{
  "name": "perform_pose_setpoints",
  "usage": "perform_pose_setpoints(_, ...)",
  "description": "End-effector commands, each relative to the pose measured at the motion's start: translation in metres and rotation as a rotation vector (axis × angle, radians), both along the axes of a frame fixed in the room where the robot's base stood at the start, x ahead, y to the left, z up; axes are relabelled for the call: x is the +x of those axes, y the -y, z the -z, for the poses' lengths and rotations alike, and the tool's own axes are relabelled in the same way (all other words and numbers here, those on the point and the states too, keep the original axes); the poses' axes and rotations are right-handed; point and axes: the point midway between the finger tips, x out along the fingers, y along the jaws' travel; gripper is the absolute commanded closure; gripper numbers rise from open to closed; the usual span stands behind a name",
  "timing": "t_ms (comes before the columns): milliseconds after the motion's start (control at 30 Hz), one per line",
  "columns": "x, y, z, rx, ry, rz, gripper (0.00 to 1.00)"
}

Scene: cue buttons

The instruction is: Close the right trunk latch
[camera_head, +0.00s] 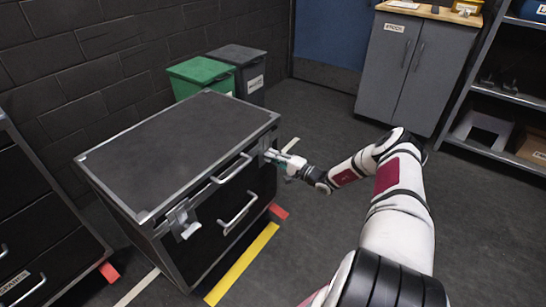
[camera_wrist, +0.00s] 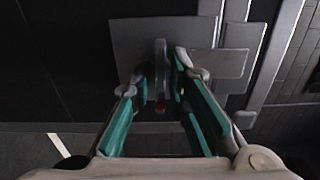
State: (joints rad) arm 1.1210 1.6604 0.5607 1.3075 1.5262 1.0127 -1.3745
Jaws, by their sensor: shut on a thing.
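The black trunk (camera_head: 190,140) with silver edges stands on the floor, its lid down. The right trunk latch (camera_head: 267,146) is on its front face near the right corner, partly hidden by my gripper (camera_head: 272,154). In the wrist view the latch plate (camera_wrist: 130,42) fills the upper middle, with a smaller plate (camera_wrist: 222,66) to its right. My gripper (camera_wrist: 163,85) has its teal-padded fingers either side of a thin grey latch tab (camera_wrist: 161,58) and is shut on it. The left trunk latch (camera_head: 183,220) shows a tab sticking outward.
Two handles, an upper (camera_head: 232,170) and a lower (camera_head: 238,213), are on the trunk front. A green bin (camera_head: 201,76) and a dark bin (camera_head: 243,72) stand behind. A grey cabinet (camera_head: 412,65) is at the back.

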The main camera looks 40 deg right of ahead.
Motion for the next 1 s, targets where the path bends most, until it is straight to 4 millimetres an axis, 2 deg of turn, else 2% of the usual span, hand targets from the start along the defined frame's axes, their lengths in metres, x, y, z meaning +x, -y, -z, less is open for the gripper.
perform_pose_setpoints(633, -0.0002, -0.0010, 0.0006, -0.052, 0.018, -0.002, 1.00)
perform_pose_setpoints(667, -0.0002, -0.0010, 0.0007, -0.052, 0.018, -0.002, 0.82)
perform_pose_setpoints(700, -0.0002, -0.0010, 0.0007, -0.052, 0.018, -0.002, 0.73)
perform_pose_setpoints(1000, -0.0005, -0.0002, 0.0003, -0.051, 0.018, -0.001, 0.73)
